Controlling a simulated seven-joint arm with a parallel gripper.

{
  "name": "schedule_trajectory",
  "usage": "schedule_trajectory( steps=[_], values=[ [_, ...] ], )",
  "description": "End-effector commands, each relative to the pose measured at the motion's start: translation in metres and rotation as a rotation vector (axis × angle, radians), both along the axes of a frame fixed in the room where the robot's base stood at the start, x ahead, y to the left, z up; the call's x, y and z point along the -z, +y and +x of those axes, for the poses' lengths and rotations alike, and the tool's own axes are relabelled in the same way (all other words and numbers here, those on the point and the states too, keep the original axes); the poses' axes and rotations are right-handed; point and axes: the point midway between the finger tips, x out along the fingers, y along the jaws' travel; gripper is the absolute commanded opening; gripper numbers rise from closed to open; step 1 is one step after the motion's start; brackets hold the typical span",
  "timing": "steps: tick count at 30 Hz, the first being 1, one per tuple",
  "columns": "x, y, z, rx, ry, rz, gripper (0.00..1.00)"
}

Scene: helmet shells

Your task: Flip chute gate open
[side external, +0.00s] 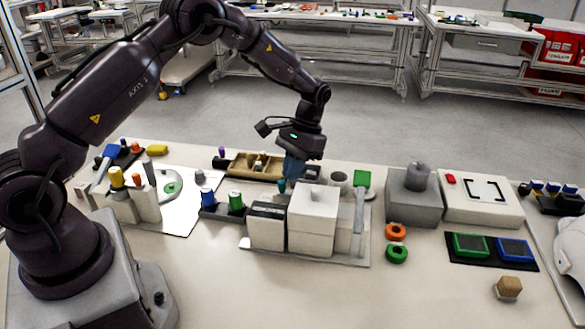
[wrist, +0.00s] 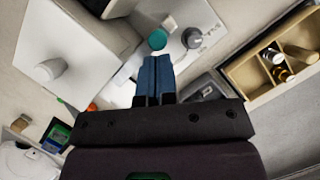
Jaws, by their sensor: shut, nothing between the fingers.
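A teal round knob (side external: 281,185) stands behind the white box unit (side external: 312,212); it also shows in the wrist view (wrist: 158,39). I cannot tell for certain which part is the chute gate; the teal knob may belong to it. My gripper (side external: 290,177) points down behind the white boxes, close to the knob. Its blue fingers are together and empty. In the wrist view the fingertips (wrist: 156,58) lie right by the teal knob; whether they touch it is unclear. A dark grey knob (wrist: 192,38) is on the pale panel beside it.
A lever with a green tab (side external: 361,180) stands right of the white boxes. Blue and green cylinders (side external: 236,202) stand to their left. A wooden compartment tray (wrist: 242,79) lies behind. A grey block (side external: 413,208) and orange and green rings (side external: 396,253) are to the right. The front table is mostly clear.

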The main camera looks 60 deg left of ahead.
Motion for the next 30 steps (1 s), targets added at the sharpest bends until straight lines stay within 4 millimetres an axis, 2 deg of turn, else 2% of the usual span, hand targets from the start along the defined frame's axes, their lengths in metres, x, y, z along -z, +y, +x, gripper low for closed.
schedule_trajectory(
  steps=[11, 19, 30],
  values=[
    [0.0, 0.001, -0.002, 0.0, -0.001, 0.0, 0.0],
    [-0.001, 0.022, -0.022, 0.0, 0.0, 0.0, 0.0],
    [0.0, 0.021, -0.02, 0.001, -0.001, 0.0, 0.0]
  ],
)
